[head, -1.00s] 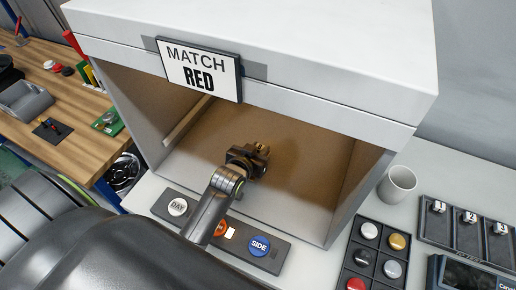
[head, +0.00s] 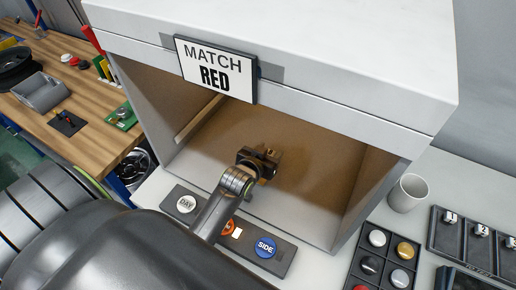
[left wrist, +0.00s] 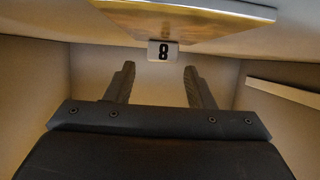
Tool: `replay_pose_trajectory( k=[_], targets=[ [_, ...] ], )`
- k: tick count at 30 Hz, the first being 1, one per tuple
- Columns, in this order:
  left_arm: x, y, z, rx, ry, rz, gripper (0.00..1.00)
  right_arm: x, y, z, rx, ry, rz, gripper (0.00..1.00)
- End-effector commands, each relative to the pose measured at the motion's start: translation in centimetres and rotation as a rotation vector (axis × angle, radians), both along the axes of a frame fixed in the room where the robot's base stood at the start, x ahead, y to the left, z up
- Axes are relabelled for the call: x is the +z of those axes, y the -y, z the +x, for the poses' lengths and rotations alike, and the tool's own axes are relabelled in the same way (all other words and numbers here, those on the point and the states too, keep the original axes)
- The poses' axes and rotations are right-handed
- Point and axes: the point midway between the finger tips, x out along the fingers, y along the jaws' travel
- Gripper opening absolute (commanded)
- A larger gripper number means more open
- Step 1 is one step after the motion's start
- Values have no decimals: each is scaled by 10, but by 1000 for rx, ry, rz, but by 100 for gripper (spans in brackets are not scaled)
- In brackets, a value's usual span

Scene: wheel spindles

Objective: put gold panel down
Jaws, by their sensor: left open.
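My left gripper (head: 260,162) reaches into the open front of the grey viewing booth (head: 345,90). In the left wrist view its two fingers (left wrist: 158,72) stand apart with nothing between them. The gold panel (left wrist: 180,18) shows at the top of that view, beyond the fingertips and apart from them in the picture. A small white tag with an 8 (left wrist: 163,51) is at the panel's edge. In the head view I cannot make out the panel clearly around the gripper. My right gripper is not in view.
A sign reading MATCH RED (head: 214,68) hangs on the booth's front edge. A button strip with DAY (head: 186,204) and SIDE (head: 265,247) lies before the opening. At right are a white cup (head: 408,193), a tray of coloured discs (head: 372,266) and numbered slots (head: 480,240).

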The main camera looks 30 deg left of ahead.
Motion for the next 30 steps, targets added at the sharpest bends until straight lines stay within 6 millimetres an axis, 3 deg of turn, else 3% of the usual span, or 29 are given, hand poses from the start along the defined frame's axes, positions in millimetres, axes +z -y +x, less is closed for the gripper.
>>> replay_pose_trajectory(
  k=[18,30],
  targets=[
    [40,4,-92,0,6,9,49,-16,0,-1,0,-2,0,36],
    [49,5,-108,-2,9,11,49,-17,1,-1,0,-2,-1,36]
  ],
)
